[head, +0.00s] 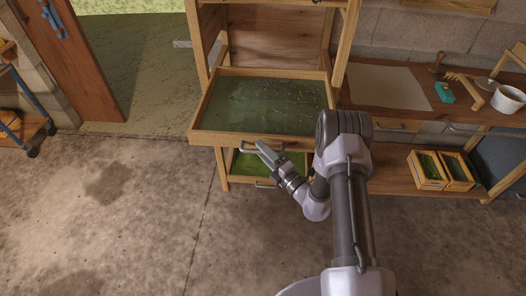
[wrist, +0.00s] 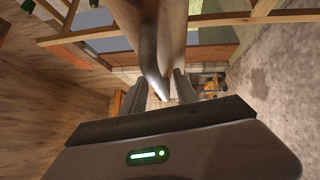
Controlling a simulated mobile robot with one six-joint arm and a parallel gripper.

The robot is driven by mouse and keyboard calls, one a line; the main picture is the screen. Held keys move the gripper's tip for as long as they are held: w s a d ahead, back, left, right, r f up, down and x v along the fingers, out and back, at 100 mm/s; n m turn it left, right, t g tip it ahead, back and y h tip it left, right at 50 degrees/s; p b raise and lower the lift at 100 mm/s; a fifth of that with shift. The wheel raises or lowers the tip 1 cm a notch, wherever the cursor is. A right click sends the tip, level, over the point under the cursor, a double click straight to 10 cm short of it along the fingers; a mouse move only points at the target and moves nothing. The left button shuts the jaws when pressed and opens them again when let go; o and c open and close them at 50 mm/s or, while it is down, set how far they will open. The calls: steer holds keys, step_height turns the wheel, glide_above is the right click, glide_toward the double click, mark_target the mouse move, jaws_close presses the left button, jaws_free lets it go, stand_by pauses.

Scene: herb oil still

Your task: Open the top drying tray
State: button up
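In the head view a wooden drying tray (head: 265,105) with a dark green mesh bottom and small bits on it sticks out of the wooden rack. A lower tray (head: 295,160) with a bright green bottom shows partly beneath it. My gripper (head: 262,146) is at the front edge of the upper of these two trays, by its handle. In the wrist view a grey bar handle (wrist: 152,62) on a wooden front lies between the two fingers of my gripper (wrist: 161,82). The fingers stand apart, with a gap beside the bar. My arm hides the tray's right front corner.
A bench (head: 395,88) with a pale sheet, a teal box (head: 444,92) and a white pot (head: 508,99) stands at right. Small yellow crates (head: 428,170) sit on its lower shelf. An open door (head: 65,45) and cart (head: 30,125) are at left. The concrete floor in front is clear.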

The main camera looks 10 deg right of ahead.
steer(key=p+v, duration=0.2)
steer(key=v, duration=1.5)
steer(key=shift+s+p, duration=0.25)
steer(key=shift+p, duration=0.1)
steer(key=shift+r, duration=0.1)
